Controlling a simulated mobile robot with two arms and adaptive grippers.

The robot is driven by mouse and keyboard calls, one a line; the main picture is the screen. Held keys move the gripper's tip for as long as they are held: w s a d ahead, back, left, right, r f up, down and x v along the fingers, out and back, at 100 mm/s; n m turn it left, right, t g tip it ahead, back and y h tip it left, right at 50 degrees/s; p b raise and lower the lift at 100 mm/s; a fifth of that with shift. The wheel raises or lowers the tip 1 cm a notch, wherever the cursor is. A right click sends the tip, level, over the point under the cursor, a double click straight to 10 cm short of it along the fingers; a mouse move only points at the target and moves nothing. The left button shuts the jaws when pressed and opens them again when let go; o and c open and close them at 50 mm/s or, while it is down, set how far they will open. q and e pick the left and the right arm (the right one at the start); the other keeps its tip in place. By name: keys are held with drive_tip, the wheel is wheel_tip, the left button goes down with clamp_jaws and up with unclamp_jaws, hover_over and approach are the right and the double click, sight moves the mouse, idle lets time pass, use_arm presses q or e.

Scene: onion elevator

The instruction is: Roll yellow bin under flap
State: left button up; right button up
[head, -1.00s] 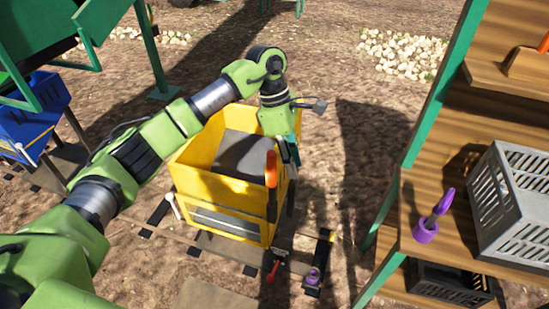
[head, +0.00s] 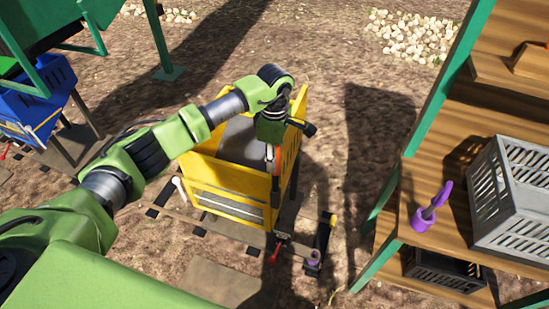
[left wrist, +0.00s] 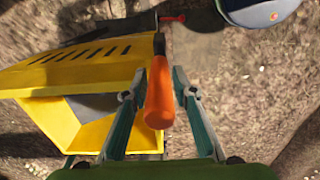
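The yellow bin (head: 228,203) stands on rails in the middle of the head view, with a dark grey inside. It also shows at the left of the left wrist view (left wrist: 95,68). An orange-red handle (left wrist: 160,95) stands at its right side. My left gripper (head: 273,160) is at that handle. In the left wrist view its two fingers (left wrist: 158,72) are apart, one on each side of the handle, with small gaps. A green hopper (head: 62,25) stands at the upper left; I cannot tell which part is the flap. My right gripper is not in view.
A blue bin (head: 35,105) stands under the green hopper. At the right is a wooden shelf with green posts (head: 440,100), a grey crate (head: 515,195) and a purple object (head: 428,215). Short rail pieces lie around the yellow bin. Bare ground lies behind it.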

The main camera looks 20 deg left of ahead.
use_arm(q)
drive_tip(key=shift+f, duration=0.9)
clamp_jaws()
drive_tip(key=shift+a, duration=0.1)
